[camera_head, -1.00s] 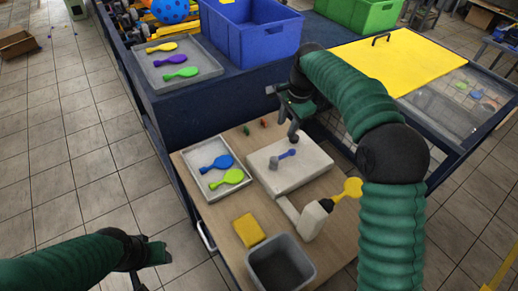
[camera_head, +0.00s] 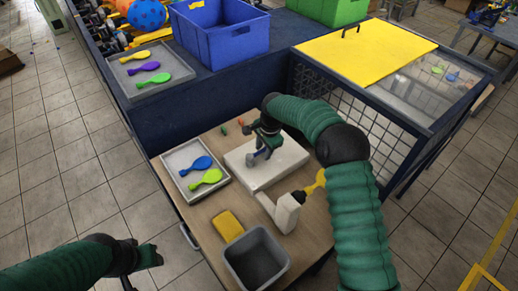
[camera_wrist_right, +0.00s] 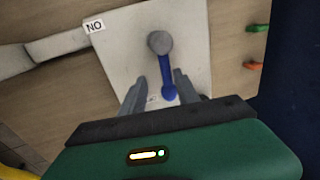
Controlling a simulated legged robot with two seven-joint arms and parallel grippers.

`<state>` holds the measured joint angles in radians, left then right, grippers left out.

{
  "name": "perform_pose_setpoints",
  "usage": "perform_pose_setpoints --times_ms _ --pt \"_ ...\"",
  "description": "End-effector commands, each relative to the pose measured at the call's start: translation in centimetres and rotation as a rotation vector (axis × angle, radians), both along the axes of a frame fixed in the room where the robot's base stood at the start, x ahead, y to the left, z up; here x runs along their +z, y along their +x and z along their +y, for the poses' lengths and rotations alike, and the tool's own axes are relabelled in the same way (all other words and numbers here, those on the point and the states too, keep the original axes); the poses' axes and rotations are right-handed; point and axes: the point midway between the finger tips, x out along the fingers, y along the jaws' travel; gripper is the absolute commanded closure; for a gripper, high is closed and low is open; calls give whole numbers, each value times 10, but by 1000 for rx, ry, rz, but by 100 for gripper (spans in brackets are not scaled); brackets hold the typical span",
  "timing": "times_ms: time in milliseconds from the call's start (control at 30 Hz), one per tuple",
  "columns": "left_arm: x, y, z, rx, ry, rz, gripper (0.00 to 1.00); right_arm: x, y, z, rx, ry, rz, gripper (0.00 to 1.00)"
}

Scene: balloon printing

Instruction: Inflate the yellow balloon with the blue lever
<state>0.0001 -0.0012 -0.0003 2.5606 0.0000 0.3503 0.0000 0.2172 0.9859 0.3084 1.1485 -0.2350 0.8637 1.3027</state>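The white inflating machine (camera_head: 240,160) lies on the wooden table, with an upright nozzle block (camera_head: 287,212). The yellow balloon (camera_head: 317,182) is at the nozzle's dark tip, partly hidden by my right arm. The blue lever (camera_wrist_right: 166,75) with its grey round hub (camera_wrist_right: 160,42) is on the machine's white plate. My right gripper (camera_head: 262,148) is low over the plate at the lever; in the wrist view its two fingers (camera_wrist_right: 160,88) stand apart on either side of the lever's blue end. My left gripper (camera_head: 142,270) is open and empty, left of the table.
A tray (camera_head: 172,161) holds a blue and a green balloon. A yellow sponge (camera_head: 228,226) and grey bin (camera_head: 257,257) are at the table's front. A green piece (camera_wrist_right: 257,28) and a red piece (camera_wrist_right: 253,65) lie beside the machine. A blue crate (camera_head: 221,38) stands behind.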

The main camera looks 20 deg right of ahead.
Motion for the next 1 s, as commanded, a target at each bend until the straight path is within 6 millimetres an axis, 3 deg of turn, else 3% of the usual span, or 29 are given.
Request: perform_pose_setpoints --times_ms 100,367,1000 --pt "-1 0 0 -1 0 0 52 1 1 9 6 0 -2 67" --pt "-1 0 0 0 0 0 52 7 -1 22 9 -7 -7 100" --pt "0 0 0 -1 0 0 52 8 1 18 8 0 -11 100"
